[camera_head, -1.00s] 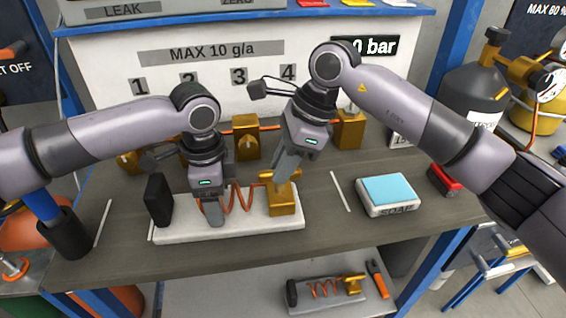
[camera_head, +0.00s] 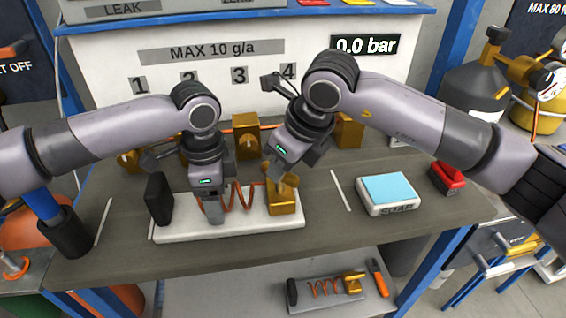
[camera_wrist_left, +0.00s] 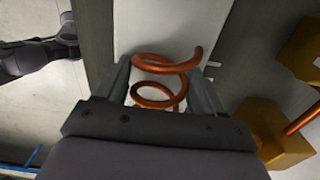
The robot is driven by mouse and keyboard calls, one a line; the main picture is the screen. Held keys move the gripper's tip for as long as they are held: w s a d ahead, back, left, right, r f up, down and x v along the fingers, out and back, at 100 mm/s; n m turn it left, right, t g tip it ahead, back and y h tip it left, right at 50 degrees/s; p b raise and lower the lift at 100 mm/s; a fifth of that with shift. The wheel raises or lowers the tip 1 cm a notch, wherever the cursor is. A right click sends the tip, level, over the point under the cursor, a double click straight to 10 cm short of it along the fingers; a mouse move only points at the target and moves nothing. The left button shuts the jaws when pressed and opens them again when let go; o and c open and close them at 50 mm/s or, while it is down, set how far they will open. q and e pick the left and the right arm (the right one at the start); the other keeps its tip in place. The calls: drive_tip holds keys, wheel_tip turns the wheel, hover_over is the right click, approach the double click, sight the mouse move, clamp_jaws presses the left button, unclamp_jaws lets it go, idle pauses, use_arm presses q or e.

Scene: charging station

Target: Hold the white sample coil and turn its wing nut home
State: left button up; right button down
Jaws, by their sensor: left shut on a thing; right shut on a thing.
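The white sample coil's base (camera_head: 180,230) lies on the bench, with a copper spiral (camera_head: 245,197), a black end piece (camera_head: 158,200) at its left and a brass block (camera_head: 284,205) at its right. My left gripper (camera_head: 212,215) points down at the base's middle, shut on the sample coil; in the left wrist view the copper spiral (camera_wrist_left: 160,92) shows between its fingers. My right gripper (camera_head: 282,188) reaches down from above, tilted, to the top of the brass block. It is shut on the wing nut, which its fingers mostly hide.
Behind stands a white panel (camera_head: 170,75) with brass fittings (camera_head: 247,142) along its foot. A soap box (camera_head: 388,195) and a red object (camera_head: 447,178) lie to the right. A lower shelf holds a similar small coil (camera_head: 325,288). The bench front is clear.

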drive_tip(key=m+h, duration=0.1)
drive_tip(key=m, duration=0.2)
drive_tip(key=m+t+h, duration=0.1)
drive_tip(key=m, duration=0.2)
drive_tip(key=shift+s+a+m, duration=0.1)
drive_tip(key=shift+a+m, duration=0.05)
drive_tip(key=shift+m, duration=0.15)
idle(0.4)
drive_tip(key=c, duration=1)
unclamp_jaws()
drive_tip(key=shift+c, duration=0.2)
drive_tip(key=v, duration=1.2)
drive_tip(key=shift+s, duration=0.25)
drive_tip(key=shift+f, duration=0.1)
use_arm(q)
drive_tip(key=o, duration=1.4)
drive_tip(key=shift+c, duration=0.2)
